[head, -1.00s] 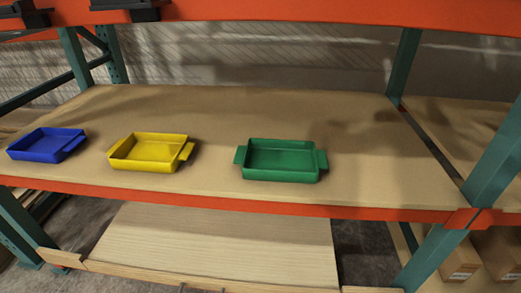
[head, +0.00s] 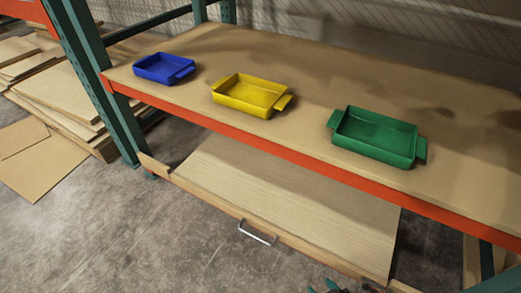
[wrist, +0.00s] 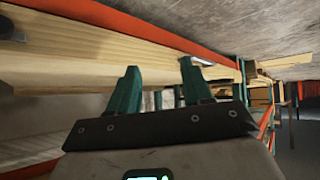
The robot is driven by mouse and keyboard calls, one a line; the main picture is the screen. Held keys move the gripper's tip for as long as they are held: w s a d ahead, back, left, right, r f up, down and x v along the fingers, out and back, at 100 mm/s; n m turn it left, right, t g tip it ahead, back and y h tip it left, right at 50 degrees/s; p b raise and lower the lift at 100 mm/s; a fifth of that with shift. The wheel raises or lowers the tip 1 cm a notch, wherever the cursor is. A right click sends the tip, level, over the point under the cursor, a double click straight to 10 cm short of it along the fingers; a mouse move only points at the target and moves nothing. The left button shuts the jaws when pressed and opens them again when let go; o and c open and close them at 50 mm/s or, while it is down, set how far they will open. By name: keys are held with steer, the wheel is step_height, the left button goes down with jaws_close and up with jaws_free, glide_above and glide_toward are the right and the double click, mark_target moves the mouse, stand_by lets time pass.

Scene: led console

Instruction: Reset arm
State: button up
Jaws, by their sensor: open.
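My gripper (wrist: 158,68) shows in the wrist view with its two teal fingers apart and nothing between them. Behind the fingers run light wooden boards (wrist: 90,60) and an orange shelf beam (wrist: 150,27). In the head view, small teal tips at the bottom edge (head: 330,286) look like part of my gripper, below and in front of the shelf. Most of my arm is out of view there.
A blue tray (head: 160,70), a yellow tray (head: 245,97) and a green tray (head: 375,138) stand empty on the shelf (head: 300,65). Below is a wooden drawer front with a metal handle (head: 257,233). Boards (head: 60,90) lie stacked at left. Concrete floor (head: 150,240) is clear.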

steer(key=s+d+r+m+g+h+p, duration=0.1)
steer(key=s+d+r+m+g, duration=0.1)
steer(key=s+d+r+g, duration=0.4)
steer(key=s+d+r+m+g+h+p, duration=0.1)
steer(key=s+d+r+m+g+h, duration=0.15)
steer(key=s+r, duration=0.65)
step_height(320, 180, up, 37)
steer(key=p, duration=3.6)
steer(key=shift+w+a+r+y+p, duration=0.15)
steer(key=shift+w+a+y+p, duration=0.25)
steer(key=shift+y, duration=0.05)
